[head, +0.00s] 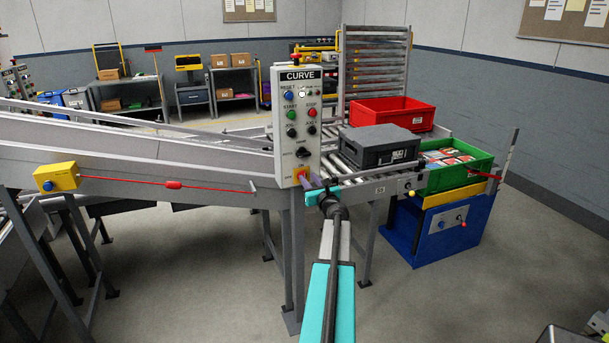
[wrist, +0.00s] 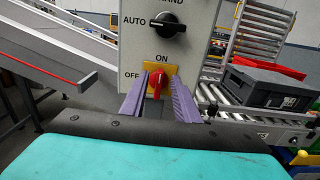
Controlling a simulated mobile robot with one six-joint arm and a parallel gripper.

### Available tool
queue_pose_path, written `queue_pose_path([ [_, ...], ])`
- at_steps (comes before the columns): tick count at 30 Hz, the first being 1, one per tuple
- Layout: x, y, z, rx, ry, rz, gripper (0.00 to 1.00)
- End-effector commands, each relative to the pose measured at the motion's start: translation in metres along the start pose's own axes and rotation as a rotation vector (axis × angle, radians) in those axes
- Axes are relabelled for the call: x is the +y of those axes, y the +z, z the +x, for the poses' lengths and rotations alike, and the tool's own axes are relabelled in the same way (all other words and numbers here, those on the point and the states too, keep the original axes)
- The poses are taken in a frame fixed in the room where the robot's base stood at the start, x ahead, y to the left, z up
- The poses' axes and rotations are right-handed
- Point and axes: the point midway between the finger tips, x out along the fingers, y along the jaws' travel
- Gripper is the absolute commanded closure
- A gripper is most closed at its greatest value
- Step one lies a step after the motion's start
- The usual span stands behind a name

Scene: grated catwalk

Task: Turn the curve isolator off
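The CURVE control panel (head: 297,120) is a grey upright box on a post. The curve isolator is a red knob (wrist: 156,84) on a yellow plate near the panel's bottom, with ON printed above and OFF to its left. The knob's handle stands about upright, in line with ON. The yellow plate also shows in the head view (head: 301,173), partly hidden. My gripper (wrist: 157,98) has two purple fingers, open, one on each side of the knob, with a gap visible on both sides. In the head view my gripper (head: 319,193) is at the panel's lower edge.
A black AUTO selector (wrist: 168,24) sits above the isolator. To the right, a roller conveyor carries a dark grey crate (head: 378,151) and a red crate (head: 392,112). A green crate (head: 466,183) stands beyond. A red pull cord (head: 130,181) runs along the left.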

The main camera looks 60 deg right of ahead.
Motion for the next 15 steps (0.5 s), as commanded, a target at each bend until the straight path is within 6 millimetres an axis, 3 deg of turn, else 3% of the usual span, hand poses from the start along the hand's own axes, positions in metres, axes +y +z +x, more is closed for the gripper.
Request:
queue_pose_path([
  [15, 0.000, 0.001, 0.041, 0.000, 0.000, 0.000, 0.72],
])
